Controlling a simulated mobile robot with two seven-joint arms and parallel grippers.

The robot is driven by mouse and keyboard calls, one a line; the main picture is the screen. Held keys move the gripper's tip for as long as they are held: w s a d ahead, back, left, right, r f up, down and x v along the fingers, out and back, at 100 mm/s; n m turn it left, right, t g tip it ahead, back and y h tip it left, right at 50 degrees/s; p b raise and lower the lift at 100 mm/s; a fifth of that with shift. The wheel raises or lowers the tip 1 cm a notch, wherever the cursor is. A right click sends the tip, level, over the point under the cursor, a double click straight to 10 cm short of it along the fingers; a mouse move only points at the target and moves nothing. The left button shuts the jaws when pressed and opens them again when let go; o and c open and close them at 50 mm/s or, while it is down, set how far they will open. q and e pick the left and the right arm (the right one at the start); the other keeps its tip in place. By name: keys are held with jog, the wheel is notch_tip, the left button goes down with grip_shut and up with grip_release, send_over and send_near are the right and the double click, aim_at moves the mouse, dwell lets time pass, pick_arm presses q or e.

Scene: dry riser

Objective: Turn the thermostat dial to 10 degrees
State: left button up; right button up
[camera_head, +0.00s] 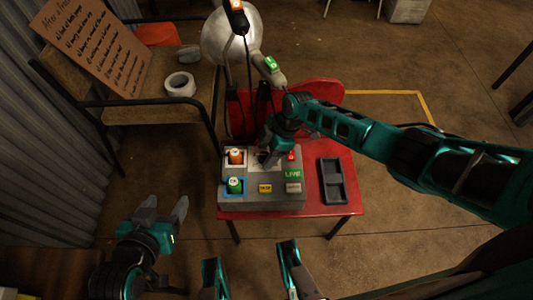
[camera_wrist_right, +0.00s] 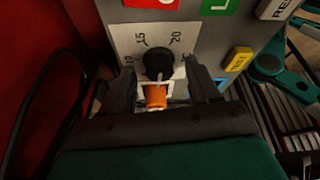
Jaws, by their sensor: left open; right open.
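The thermostat dial (camera_wrist_right: 158,66) is a round black knob on a white plate (camera_wrist_right: 125,40) with marks including 10, 15 and 20. A pale line shows on the dial's lower part; I cannot tell its exact reading. My right gripper (camera_wrist_right: 163,80) is open, its fingers on either side of the dial's near part; contact is unclear. In the head view my right gripper (camera_head: 268,156) reaches down over the grey control box (camera_head: 275,202) and hides most of the dial. My left gripper (camera_head: 163,208) is open and empty, left of the red table (camera_head: 330,210).
An orange, white-topped piece (camera_head: 236,157) and a green one (camera_head: 235,185) sit on the box's left side. A yellow button (camera_head: 265,188) is nearby. A dark tray (camera_head: 332,181) lies right of the box. A lamp (camera_head: 230,35) and cables stand behind.

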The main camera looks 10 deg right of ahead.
jog(key=shift+a+f, duration=0.1)
jog(key=c, duration=1)
